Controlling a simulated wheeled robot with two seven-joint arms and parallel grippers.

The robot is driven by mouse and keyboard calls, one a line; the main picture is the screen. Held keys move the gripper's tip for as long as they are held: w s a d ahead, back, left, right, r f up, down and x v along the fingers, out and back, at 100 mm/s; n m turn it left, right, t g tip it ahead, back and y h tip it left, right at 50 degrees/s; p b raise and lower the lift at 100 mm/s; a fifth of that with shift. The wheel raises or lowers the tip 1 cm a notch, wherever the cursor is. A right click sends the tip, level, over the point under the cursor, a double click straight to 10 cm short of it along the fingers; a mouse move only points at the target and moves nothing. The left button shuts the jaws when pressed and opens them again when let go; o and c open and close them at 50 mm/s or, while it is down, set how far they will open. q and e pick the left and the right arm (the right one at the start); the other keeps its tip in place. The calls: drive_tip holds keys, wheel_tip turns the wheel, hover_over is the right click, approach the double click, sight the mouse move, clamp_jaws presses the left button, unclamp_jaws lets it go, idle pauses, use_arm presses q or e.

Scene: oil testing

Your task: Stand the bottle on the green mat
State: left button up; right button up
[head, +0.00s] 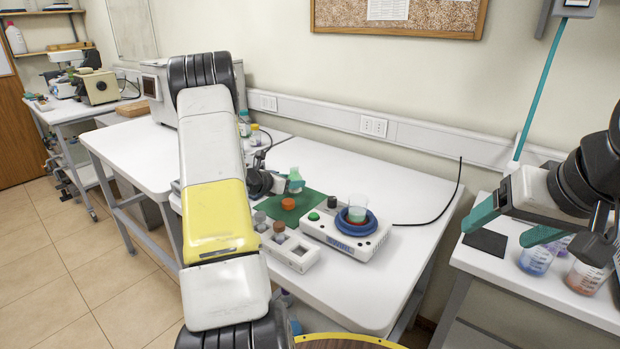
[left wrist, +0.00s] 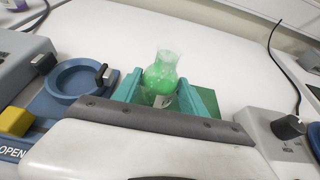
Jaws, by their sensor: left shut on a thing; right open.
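The bottle (left wrist: 161,78) is a clear flask with green liquid and a pale label. My left gripper (left wrist: 163,100) is shut on it, with teal fingers on both sides. In the head view the bottle (head: 294,173) is small and partly hidden by my left gripper (head: 288,186). Part of the mat (left wrist: 207,101) shows behind the right finger in the wrist view. I cannot tell whether the bottle touches anything below. My right gripper (head: 496,236) is open and empty.
A white device with a blue ring holds a beaker (head: 356,208) right of the mat. A white rack (head: 288,248) with several capped vials stands in front. Beakers (head: 536,258) stand on the right bench by a dark pad (head: 485,242). The table's right part is clear.

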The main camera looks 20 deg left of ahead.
use_arm(q)
drive_tip(key=o, duration=1.5)
drive_tip(key=shift+f, duration=0.15)
